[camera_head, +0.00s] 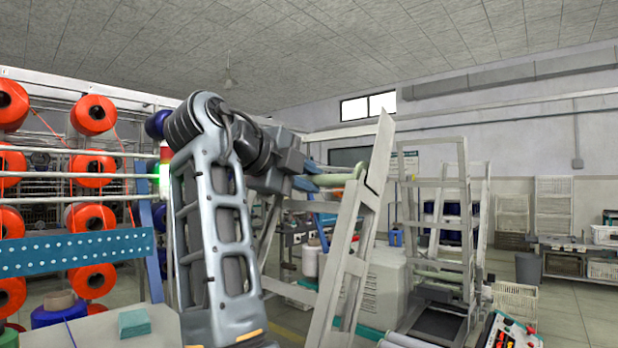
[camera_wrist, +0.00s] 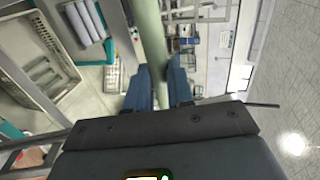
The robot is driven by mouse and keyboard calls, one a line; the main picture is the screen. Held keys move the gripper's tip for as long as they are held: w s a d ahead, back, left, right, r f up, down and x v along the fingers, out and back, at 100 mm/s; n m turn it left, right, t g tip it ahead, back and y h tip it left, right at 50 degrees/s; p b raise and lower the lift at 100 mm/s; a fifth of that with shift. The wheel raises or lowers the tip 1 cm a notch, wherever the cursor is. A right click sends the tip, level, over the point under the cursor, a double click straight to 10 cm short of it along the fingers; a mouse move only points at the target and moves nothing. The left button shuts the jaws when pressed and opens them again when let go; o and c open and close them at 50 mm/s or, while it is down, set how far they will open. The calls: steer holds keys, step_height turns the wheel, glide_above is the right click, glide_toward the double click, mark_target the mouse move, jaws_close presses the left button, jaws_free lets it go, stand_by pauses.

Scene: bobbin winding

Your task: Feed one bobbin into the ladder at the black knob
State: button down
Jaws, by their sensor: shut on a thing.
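My gripper (camera_wrist: 160,88) has its two blue fingers shut on a pale green rod-like bobbin (camera_wrist: 152,35), which runs up and out of the top of the wrist view. In the head view the green bobbin (camera_head: 338,180) lies nearly level, at the upper part of a pale leaning ladder frame (camera_head: 345,240). I cannot tell whether it touches the frame. A second tall ladder-like frame (camera_head: 462,210) stands further right. I cannot clearly make out the black knob.
A rack of orange spools (camera_head: 93,115) stands at the left, with a blue perforated bar (camera_head: 75,252) across it. A control panel with red buttons (camera_head: 510,335) is at the lower right. A crate (camera_wrist: 40,62) shows below in the wrist view.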

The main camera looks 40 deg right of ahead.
steer(key=shift+f, duration=0.1)
steer(key=f+b, duration=0.1)
steer(key=a+f+b, duration=0.1)
steer(key=f+b, duration=0.1)
steer(key=shift+s+a+f, duration=0.15)
steer(key=shift+a+f, duration=0.15)
steer(key=shift+a, duration=0.05)
stand_by(0.5)
stand_by(0.3)
steer(key=c, duration=0.6)
jaws_free()
stand_by(0.5)
steer(key=a+r+p, duration=0.3)
steer(key=a+r, duration=0.1)
steer(key=r, duration=0.2)
steer(key=shift+s+a+r, duration=0.3)
steer(key=shift+s, duration=0.15)
